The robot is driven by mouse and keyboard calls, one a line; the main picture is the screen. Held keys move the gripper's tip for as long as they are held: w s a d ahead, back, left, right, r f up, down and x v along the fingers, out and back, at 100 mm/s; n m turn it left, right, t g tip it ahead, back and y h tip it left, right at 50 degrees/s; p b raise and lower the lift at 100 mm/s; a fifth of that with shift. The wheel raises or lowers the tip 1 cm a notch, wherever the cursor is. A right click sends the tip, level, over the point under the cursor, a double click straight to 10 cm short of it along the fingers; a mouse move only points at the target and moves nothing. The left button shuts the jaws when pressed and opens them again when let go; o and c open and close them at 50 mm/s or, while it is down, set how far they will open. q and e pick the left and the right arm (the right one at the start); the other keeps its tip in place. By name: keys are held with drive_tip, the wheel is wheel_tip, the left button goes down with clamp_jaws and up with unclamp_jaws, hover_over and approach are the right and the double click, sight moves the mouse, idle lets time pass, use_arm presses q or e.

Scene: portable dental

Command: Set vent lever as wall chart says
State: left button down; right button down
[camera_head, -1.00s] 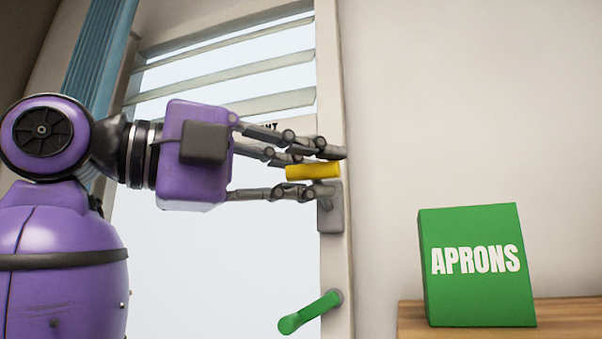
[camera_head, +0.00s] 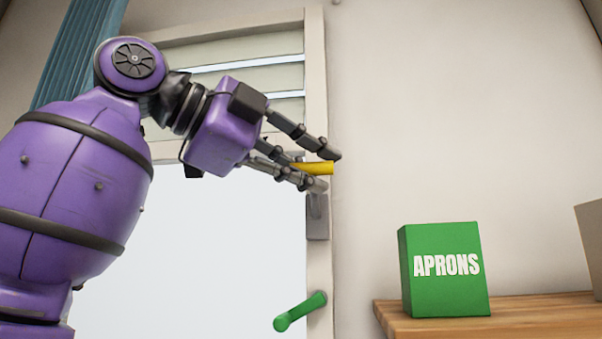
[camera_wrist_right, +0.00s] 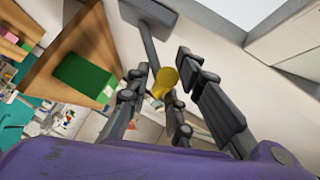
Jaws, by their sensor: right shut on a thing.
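The vent lever has a yellow grip (camera_head: 317,168) above a grey bracket (camera_head: 317,222) on the window frame's right side. In the right wrist view its yellow grip (camera_wrist_right: 163,80) lies between my fingers, and a grey stem (camera_wrist_right: 150,42) leads away from it. My right gripper (camera_head: 318,170) is shut on the yellow grip, with fingers above and below it. The vent slats (camera_head: 215,55) at the window's top lie nearly flat together with thin bright gaps. My left gripper is not in view. I see no readable wall chart.
A green handle (camera_head: 301,311) sits lower on the window frame. A green APRONS box (camera_head: 444,270) stands on a wooden shelf (camera_head: 510,319) at the right, with part of a brown box (camera_head: 592,235) beside it. The wall between is bare.

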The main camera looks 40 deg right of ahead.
drive_tip(key=shift+w+d+r, duration=0.15)
drive_tip(key=shift+d+r, duration=0.05)
drive_tip(key=shift+r, duration=0.2)
drive_tip(key=shift+w+d+r, duration=0.1)
drive_tip(key=shift+d+r, duration=0.05)
drive_tip(key=shift+r, duration=0.35)
drive_tip(key=c, duration=1.9)
unclamp_jaws()
drive_tip(key=shift+o, duration=1.1)
drive_tip(key=shift+w+d, duration=0.15)
drive_tip(key=shift+w, duration=0.05)
drive_tip(key=shift+f, duration=0.2)
drive_tip(key=shift+w+a, duration=0.1)
drive_tip(key=shift+a, duration=0.3)
drive_tip(key=s+v, duration=0.1)
drive_tip(key=v, duration=1)
drive_tip(key=shift+w+a, duration=0.2)
drive_tip(key=shift+w, duration=0.15)
